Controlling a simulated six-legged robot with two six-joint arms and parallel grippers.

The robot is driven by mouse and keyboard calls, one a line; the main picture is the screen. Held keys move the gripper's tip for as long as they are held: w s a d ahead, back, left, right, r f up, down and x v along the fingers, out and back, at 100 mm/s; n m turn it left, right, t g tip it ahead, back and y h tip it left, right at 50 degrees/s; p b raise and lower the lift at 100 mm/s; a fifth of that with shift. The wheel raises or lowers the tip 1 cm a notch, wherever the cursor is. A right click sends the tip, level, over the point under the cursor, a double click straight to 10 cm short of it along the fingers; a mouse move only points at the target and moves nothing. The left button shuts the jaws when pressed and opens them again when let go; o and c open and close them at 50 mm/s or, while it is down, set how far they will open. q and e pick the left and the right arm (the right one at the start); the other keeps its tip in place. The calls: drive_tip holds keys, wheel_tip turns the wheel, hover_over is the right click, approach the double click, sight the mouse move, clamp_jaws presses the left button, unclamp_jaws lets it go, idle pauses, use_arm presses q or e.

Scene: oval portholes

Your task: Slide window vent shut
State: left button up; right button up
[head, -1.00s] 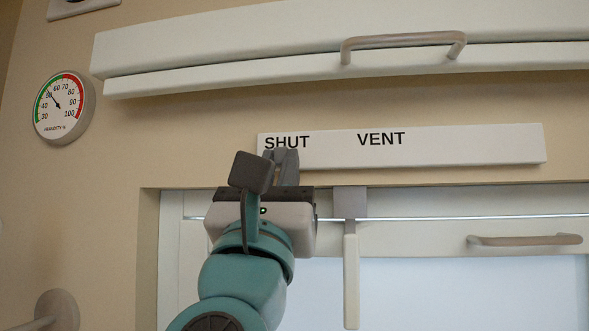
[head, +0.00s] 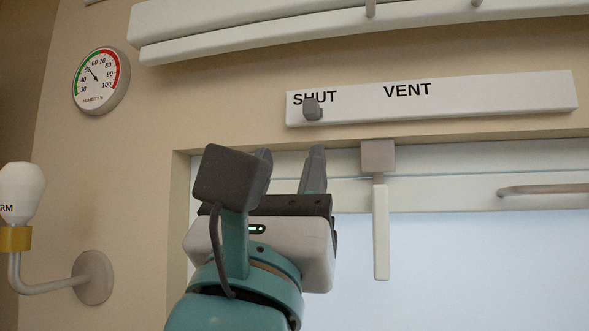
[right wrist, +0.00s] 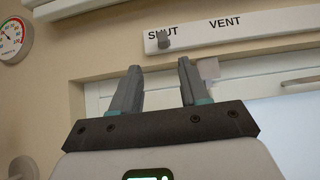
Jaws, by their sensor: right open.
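The vent panel (head: 450,103) is a long white strip on the wall above the window, marked SHUT on the left and VENT on the right. Its small grey knob (head: 312,109) sits at the SHUT end, just under that word; it also shows in the right wrist view (right wrist: 163,40). My right gripper (head: 290,160) is open and empty, below the panel and apart from the knob. In the right wrist view its two fingers (right wrist: 159,70) point up, with nothing between them. My left gripper is not in view.
A grey block with a hanging white handle (head: 381,230) is right of my gripper. A window rail (head: 545,189) is farther right. A white cabinet edge (head: 250,38) overhangs above. A humidity dial (head: 101,80) and a bent wall fitting (head: 93,278) are at left.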

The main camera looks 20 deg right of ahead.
drive_tip(key=b+v, duration=0.2)
drive_tip(key=v, duration=0.4)
drive_tip(key=shift+a, duration=0.1)
idle(0.4)
